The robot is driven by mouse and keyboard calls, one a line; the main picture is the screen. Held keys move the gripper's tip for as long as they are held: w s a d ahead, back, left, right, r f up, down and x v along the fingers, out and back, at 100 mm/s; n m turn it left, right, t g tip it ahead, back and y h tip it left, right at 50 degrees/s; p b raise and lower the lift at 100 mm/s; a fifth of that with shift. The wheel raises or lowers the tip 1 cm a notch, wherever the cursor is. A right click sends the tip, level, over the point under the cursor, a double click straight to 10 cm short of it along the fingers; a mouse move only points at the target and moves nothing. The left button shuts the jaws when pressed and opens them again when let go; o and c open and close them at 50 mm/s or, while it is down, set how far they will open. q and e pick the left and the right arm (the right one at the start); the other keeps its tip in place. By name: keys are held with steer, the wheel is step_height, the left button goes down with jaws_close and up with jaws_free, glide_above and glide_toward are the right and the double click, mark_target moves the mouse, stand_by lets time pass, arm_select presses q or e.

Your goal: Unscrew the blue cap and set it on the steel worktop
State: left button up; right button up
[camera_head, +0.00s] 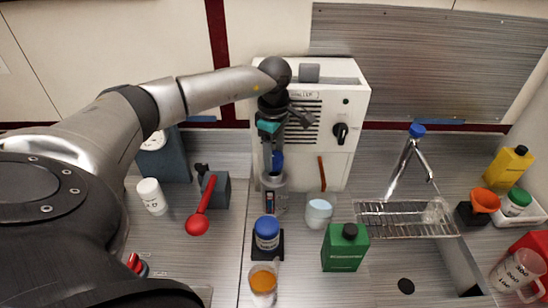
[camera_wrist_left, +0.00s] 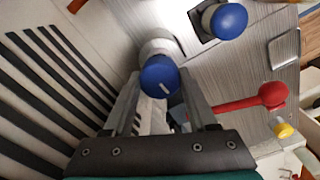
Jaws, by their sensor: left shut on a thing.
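My left gripper (camera_head: 272,165) points down in front of the white machine, its jaws shut on a blue cap (camera_head: 278,160). In the left wrist view this blue cap (camera_wrist_left: 160,76) sits between the two fingers, with a pale round body (camera_wrist_left: 158,46) just beyond it. I cannot tell whether cap and body touch. A second blue cap (camera_head: 267,226) is on a jar nearer the front; it also shows in the left wrist view (camera_wrist_left: 228,20), apart from the gripper. The steel worktop (camera_head: 225,245) lies below. My right gripper is not in view.
The white machine (camera_head: 348,85) stands close behind the gripper. A wire rack (camera_head: 405,218) is at right. Bare worktop shows left of the jar.

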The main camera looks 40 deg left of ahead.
arm_select(q)
steer(key=shift+r+p, duration=0.85)
steer(key=shift+r, duration=0.45)
